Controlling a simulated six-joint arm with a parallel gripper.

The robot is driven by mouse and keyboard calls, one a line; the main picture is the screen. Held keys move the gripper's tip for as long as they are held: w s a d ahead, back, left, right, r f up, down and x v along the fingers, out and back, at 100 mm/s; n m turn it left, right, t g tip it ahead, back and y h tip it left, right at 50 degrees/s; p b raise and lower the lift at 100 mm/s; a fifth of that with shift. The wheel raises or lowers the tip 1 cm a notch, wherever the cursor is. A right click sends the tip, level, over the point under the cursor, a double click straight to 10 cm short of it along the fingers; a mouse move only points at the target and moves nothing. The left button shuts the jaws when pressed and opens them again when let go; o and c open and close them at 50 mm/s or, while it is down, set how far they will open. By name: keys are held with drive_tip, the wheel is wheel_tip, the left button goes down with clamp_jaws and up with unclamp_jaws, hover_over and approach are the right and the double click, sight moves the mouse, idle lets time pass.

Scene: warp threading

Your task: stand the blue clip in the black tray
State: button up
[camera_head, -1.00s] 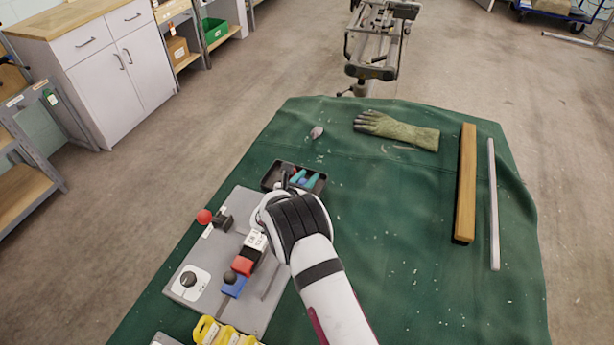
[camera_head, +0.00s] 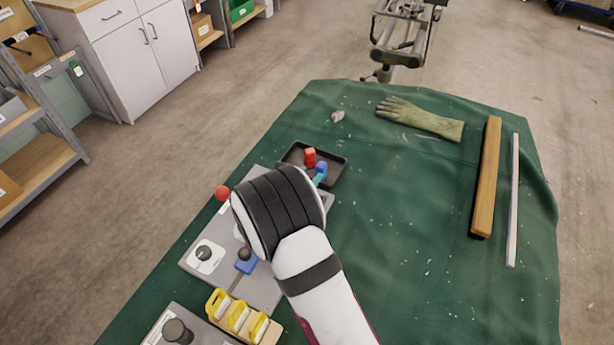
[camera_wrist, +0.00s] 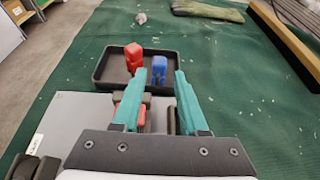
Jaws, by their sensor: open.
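The black tray (camera_head: 333,176) lies on the green cloth at the far end of the grey board; it also shows in the wrist view (camera_wrist: 98,76). The blue clip (camera_head: 321,167) stands upright in the tray, to the right of a red clip (camera_head: 310,156). In the wrist view the blue clip (camera_wrist: 159,65) and red clip (camera_wrist: 134,57) look separate from each other. My gripper (camera_wrist: 159,76) is open, its teal fingers apart. The blue clip shows beyond and between the fingertips, with no visible contact. My wrist hides part of the tray in the head view.
The grey board (camera_head: 202,278) holds a round knob, a blue block (camera_head: 247,264) and a red ball-topped lever (camera_head: 222,193). Yellow clips (camera_head: 238,317) stand in a rack at the near side. A glove (camera_head: 420,118) and a wooden bar (camera_head: 487,178) lie farther off. The cloth's middle is clear.

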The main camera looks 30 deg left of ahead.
drive_tip(key=shift+s+r, duration=0.15)
drive_tip(key=shift+s, duration=0.2)
drive_tip(key=w+d+r+m+g+h, duration=0.1)
drive_tip(key=d+r+m+g+h, duration=0.25)
drive_tip(key=d, duration=0.55)
drive_tip(key=w+d+r+m+t+h, duration=0.1)
drive_tip(key=d+r+m+h, duration=0.2)
drive_tip(key=d+r+m, duration=0.35)
drive_tip(key=s+d+r+m+g+h, duration=0.1)
drive_tip(key=s+d+m+g, duration=0.2)
drive_tip(key=d, duration=0.4)
drive_tip(key=s+d+r+m+g+h, duration=0.1)
drive_tip(key=s+d+m+g, duration=0.15)
drive_tip(key=d+m, duration=0.35)
drive_tip(key=s+d+r+m+g+y, duration=0.1)
drive_tip(key=s+d+m+g+y, duration=0.2)
drive_tip(key=s+m, duration=0.5)
drive_tip(key=s+d+r+m+g+y, duration=0.1)
drive_tip(key=s+d+m+g, duration=0.3)
drive_tip(key=s, duration=0.5)
drive_tip(key=s+a+m+t+y, duration=0.1)
drive_tip(key=s+a+m+y, duration=0.5)
drive_tip(key=s+m, duration=0.2)
drive_tip(key=shift+s+m, duration=0.35)
drive_tip(key=shift+m, duration=0.85)
